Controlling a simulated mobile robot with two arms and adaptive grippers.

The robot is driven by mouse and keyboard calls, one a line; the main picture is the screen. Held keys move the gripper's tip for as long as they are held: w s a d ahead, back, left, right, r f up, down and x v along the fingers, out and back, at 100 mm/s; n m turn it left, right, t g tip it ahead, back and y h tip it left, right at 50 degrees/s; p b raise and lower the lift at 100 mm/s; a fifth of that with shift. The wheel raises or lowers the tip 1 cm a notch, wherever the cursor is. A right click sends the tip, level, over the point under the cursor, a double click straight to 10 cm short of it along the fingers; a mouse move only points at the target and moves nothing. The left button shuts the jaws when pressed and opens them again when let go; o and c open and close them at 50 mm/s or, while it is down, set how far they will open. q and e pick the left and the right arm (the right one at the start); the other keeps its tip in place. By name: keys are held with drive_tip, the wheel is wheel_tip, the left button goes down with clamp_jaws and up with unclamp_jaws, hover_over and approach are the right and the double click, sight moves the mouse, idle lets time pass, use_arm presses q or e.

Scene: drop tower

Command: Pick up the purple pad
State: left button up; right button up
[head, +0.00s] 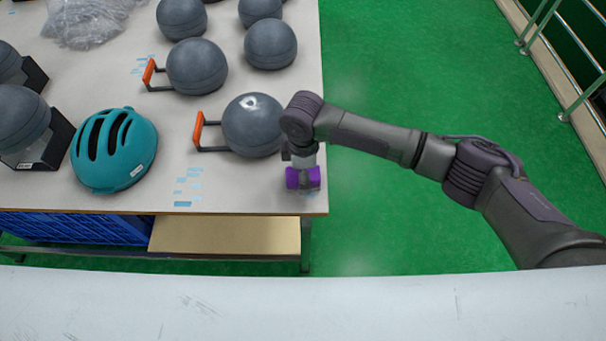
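A small purple pad (292,179) shows at the front right corner of the table (245,200). My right gripper (303,177) points down at it from above, and purple shows on both sides of the grey fingers. The fingers cover the middle of the pad. I cannot tell whether they are closed on it or whether it touches the tabletop. My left gripper is not in view.
A grey ball (252,125) with an orange handle (198,130) sits close behind my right gripper. A teal helmet (115,150), several more grey balls and a clear plastic bag (88,20) stand on the table. Green floor (400,60) is open to the right.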

drive_tip(key=shift+f, duration=0.35)
drive_tip(key=c, duration=1.3)
drive_tip(key=shift+r, duration=0.15)
drive_tip(key=shift+r, duration=0.25)
drive_tip(key=r, duration=0.3)
drive_tip(key=shift+s+d+r+b, duration=0.3)
drive_tip(key=shift+d+r+b, duration=0.1)
drive_tip(key=s+d+r, duration=0.4)
drive_tip(key=s+d, duration=0.1)
drive_tip(key=s+d+r, duration=0.2)
drive_tip(key=shift+s+d+r+b, duration=0.15)
drive_tip(key=shift+s+r+b, duration=0.15)
drive_tip(key=shift+s, duration=0.1)
drive_tip(key=shift+f, duration=0.1)
